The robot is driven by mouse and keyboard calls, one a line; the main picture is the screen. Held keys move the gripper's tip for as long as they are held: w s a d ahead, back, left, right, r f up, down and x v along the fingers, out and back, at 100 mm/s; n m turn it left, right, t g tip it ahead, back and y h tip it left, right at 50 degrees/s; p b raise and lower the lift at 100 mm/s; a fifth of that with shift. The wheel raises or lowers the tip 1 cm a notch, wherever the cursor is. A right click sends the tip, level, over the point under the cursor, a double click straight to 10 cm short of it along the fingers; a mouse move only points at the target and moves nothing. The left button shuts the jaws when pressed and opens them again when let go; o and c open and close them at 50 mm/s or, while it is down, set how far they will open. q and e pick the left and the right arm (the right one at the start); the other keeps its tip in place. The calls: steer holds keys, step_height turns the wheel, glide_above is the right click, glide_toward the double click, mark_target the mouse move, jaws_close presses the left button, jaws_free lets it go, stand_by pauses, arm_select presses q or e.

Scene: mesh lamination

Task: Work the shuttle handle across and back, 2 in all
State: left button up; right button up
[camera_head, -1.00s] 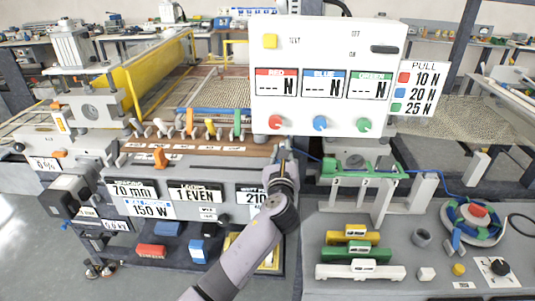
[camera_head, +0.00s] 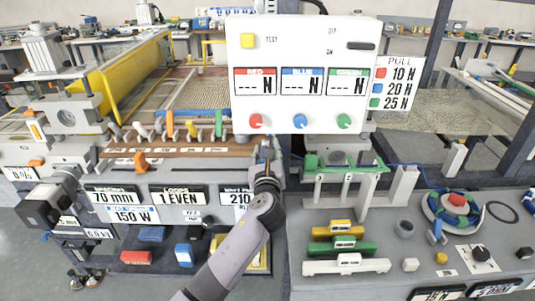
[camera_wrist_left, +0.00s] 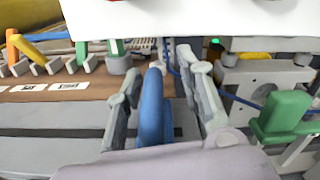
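My left gripper (camera_head: 264,148) is at the right end of the lever row, just below the white gauge panel. In the left wrist view, its two grey fingers stand apart around an upright blue handle (camera_wrist_left: 152,108). The handle is nearer the left finger, and a gap shows on the right. Whether a finger touches it is unclear. In the head view the gripper mostly hides this handle. An orange handle (camera_head: 141,161) sits on the front ledge at the left. No label shows which one is the shuttle handle. My right gripper is not in view.
The white gauge panel (camera_head: 303,72) overhangs close behind the left gripper. White, orange and green levers (camera_head: 218,125) stand to its left. A green-topped fixture (camera_head: 345,162) is close on its right. Yellow, green and white handled blocks (camera_head: 346,265) lie on the grey right bench.

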arm_select(q)
steer(key=s, duration=1.2)
